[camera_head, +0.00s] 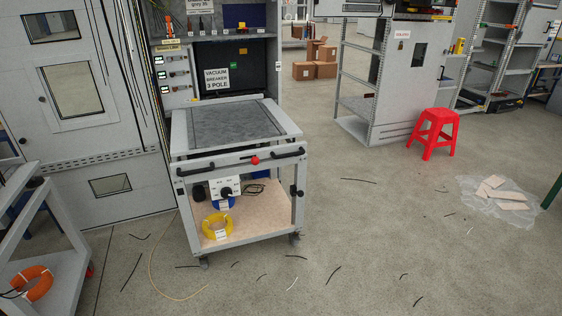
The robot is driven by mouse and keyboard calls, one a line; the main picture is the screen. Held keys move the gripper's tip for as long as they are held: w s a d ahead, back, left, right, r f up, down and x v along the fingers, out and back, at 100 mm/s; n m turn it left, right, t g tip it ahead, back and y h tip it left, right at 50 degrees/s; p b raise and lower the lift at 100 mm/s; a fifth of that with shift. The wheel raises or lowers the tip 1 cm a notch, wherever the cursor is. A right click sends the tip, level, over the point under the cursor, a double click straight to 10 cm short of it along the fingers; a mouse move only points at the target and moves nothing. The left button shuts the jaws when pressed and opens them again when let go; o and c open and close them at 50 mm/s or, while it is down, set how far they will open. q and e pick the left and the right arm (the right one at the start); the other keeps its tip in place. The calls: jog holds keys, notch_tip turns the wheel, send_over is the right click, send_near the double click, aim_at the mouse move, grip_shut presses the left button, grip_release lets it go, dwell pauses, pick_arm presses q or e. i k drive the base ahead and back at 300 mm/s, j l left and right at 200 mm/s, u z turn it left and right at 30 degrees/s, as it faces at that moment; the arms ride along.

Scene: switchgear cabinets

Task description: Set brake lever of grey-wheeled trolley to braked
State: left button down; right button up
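A grey-framed trolley (178,200) with a grey top stands in front of the open switchgear cabinet. Its visible casters (294,238) look dark grey. A red knob (255,160) is on its front rail between two black handles (288,154). A black knob or lever (297,191) is on its front right post. I cannot tell which of these is the brake lever, or its setting. Neither of my grippers is in view.
A second trolley (62,262) at the left edge has a red wheel (90,269) and an orange coil (32,284). A red stool (433,132) and a plastic sheet (480,205) are at right. Dark offcuts and a thin yellow cable (152,262) lie on the otherwise open floor.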

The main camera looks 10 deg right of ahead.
aim_at(300, 193)
jog(key=i+j+z, duration=0.2)
jog(key=i+z, duration=0.25)
jog(key=i, duration=0.25)
jog(key=i+j+z, duration=0.5)
jog(key=i, duration=0.2)
jog(key=i+j+z, duration=0.45)
jog(key=i+j, duration=0.1)
jog(key=i, duration=0.05)
